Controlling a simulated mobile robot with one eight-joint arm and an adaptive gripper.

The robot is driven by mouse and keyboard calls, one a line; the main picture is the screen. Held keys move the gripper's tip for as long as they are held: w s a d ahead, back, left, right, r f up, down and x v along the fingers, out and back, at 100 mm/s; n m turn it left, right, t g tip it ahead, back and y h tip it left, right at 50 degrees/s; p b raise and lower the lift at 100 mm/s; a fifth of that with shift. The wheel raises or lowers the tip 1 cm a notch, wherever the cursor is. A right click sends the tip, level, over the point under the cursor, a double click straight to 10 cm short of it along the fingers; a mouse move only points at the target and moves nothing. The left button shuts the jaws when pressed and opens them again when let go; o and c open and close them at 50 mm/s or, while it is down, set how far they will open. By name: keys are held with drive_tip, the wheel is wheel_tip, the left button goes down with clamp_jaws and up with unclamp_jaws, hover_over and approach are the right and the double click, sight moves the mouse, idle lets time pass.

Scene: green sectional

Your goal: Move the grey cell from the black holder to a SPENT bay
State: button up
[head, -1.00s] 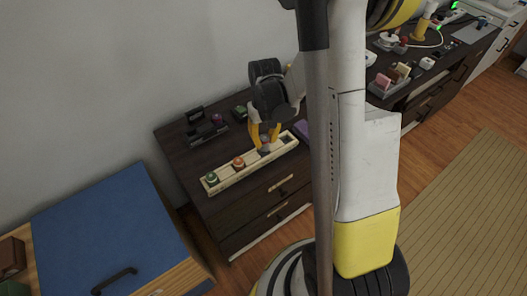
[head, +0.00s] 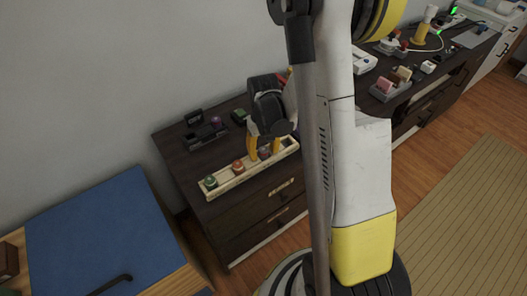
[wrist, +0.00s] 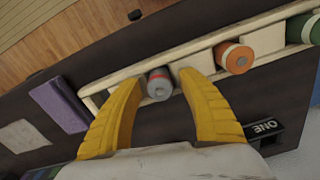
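The grey cell (wrist: 159,84) with a reddish band stands in a bay of the long cream tray (head: 228,185), between my gripper's fingers. It shows small in the head view (head: 264,154). My gripper (wrist: 162,82) is open around it, with a narrow gap visible on each side in the wrist view; the yellow fingers also show in the head view (head: 264,152). An orange cell (wrist: 234,57) and a green cell (head: 210,182) stand in other bays. The black holder (head: 203,137) is behind the tray, with a purple item (head: 216,122) at it. Any SPENT label is unreadable.
The tray lies along the front of a dark dresser (head: 178,158). A purple block (wrist: 60,104) lies near the tray's end. A blue-topped cabinet (head: 95,235) stands at left.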

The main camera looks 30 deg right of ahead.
sight(263, 150)
drive_tip(key=shift+r, duration=0.1)
wheel_tip(263, 150, up, 12)
drive_tip(key=r+p, duration=0.1)
drive_tip(key=p, duration=0.4)
drive_tip(key=s+a+r+n+t, duration=0.1)
drive_tip(key=s+a+r+t, duration=0.6)
drive_tip(key=s+a+r, duration=0.3)
drive_tip(key=a+r, duration=0.3)
drive_tip(key=r, duration=0.1)
drive_tip(key=shift+s+a+r+n, duration=0.25)
drive_tip(key=shift+s+r+n, duration=0.05)
drive_tip(key=shift+s+n, duration=0.1)
